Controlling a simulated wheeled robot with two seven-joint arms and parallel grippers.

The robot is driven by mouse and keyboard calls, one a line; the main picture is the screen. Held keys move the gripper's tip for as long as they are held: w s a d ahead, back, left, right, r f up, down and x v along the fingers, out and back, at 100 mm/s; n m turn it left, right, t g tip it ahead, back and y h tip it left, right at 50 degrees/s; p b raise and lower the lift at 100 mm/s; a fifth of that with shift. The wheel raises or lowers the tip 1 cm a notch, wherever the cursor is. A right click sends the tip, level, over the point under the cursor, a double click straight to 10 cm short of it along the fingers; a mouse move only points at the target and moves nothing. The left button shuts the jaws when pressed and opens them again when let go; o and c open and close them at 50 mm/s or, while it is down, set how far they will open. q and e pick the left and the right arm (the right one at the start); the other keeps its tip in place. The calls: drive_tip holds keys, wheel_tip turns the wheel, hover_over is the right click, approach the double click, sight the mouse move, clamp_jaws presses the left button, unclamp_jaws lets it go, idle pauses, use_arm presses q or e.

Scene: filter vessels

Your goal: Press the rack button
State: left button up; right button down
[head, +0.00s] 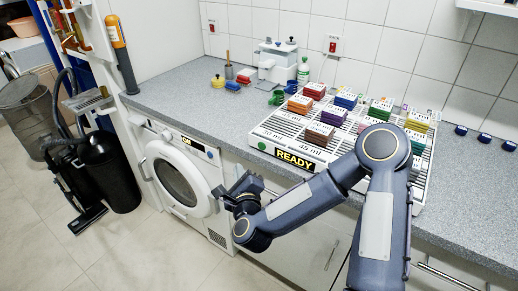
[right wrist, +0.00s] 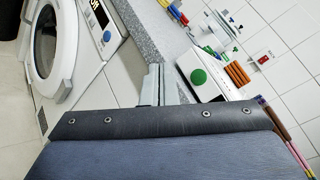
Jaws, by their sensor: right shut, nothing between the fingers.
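The white slatted rack (head: 262,133) stands on the counter and carries several coloured blocks. A round green button (head: 262,146) is on its front face, left of a lit sign (head: 294,159) reading READY. The green button also shows in the right wrist view (right wrist: 198,77). My right gripper (head: 222,191) is shut and empty. It is in front of the counter, below and left of the button, and apart from it. Its closed fingers (right wrist: 154,86) show in the right wrist view, left of the button. My left gripper is out of view.
A washing machine (head: 178,172) stands under the counter (head: 185,93), close behind my right gripper. Red wall switches (head: 333,45) (head: 212,26) have labels too small to read surely.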

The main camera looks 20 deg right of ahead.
sight(262, 146)
drive_tip(key=shift+w+d+p, duration=0.35)
drive_tip(key=shift+w+d, duration=0.55)
drive_tip(key=shift+d, duration=0.25)
drive_tip(key=shift+w+d+p, duration=0.3)
drive_tip(key=shift+w+d, duration=0.6)
drive_tip(key=shift+d, duration=0.3)
drive_tip(key=shift+w+d+p, duration=0.35)
drive_tip(key=shift+w+d, duration=0.55)
drive_tip(key=shift+d, duration=0.25)
drive_tip(key=shift+w+d+b, duration=0.2)
drive_tip(key=shift+d+b, duration=0.05)
drive_tip(key=shift+b, duration=0.1)
